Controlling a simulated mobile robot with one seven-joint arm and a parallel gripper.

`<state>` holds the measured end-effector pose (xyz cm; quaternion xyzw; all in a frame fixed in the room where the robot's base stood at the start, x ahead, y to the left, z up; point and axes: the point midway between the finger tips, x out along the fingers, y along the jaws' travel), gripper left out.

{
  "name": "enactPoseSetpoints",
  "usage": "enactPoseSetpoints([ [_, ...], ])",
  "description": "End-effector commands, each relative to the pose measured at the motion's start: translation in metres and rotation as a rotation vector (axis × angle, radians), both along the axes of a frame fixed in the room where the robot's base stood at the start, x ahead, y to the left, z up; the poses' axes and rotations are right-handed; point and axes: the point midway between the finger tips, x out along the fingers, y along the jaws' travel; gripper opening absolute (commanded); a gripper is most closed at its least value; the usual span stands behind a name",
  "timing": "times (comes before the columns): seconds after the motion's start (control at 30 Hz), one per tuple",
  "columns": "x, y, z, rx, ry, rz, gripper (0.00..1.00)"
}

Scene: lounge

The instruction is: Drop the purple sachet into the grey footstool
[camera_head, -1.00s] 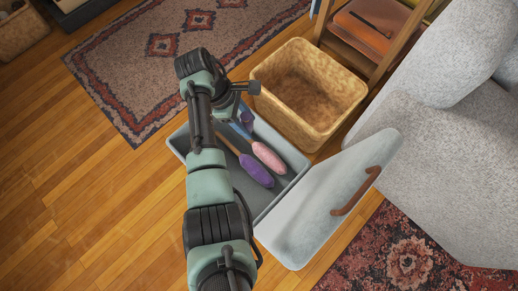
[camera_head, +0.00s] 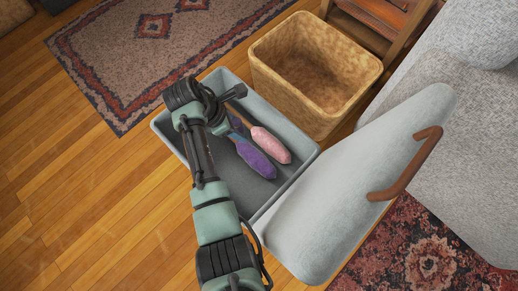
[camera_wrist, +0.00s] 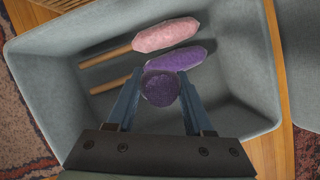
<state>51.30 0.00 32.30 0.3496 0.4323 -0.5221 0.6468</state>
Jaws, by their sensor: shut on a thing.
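The grey footstool (camera_head: 163,126) is an open box on the wood floor, with its lid (camera_head: 335,200) tipped back to the right. The wrist view looks down into the box (camera_wrist: 40,80). My gripper (camera_wrist: 160,90) is shut on the purple sachet (camera_wrist: 160,89), a small rounded dark purple bundle between the blue fingertips. In the head view my gripper (camera_head: 236,124) is over the box's interior, and the sachet is mostly hidden there. I cannot tell its exact height above the box floor.
A purple duster (camera_head: 256,160) and a pink duster (camera_head: 271,145), with wooden handles, lie in the box. A wicker basket (camera_head: 270,85) stands behind it. A grey sofa (camera_head: 470,150) is at right. The lid's brown handle (camera_head: 408,170) sticks out.

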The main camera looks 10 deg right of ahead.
Motion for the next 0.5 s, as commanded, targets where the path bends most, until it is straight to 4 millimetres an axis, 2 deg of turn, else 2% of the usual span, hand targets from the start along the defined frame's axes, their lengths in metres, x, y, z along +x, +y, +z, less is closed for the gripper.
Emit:
enactPoseSetpoints([
  [0.03, 0.000, 0.000, -0.013, 0.000, -0.001, 0.000, 0.00],
  [0.2, 0.000, 0.000, -0.030, 0.000, -0.001, -0.002, 0.00],
  [0.5, 0.000, 0.000, -0.038, -0.001, 0.000, -0.001, 0.00],
])
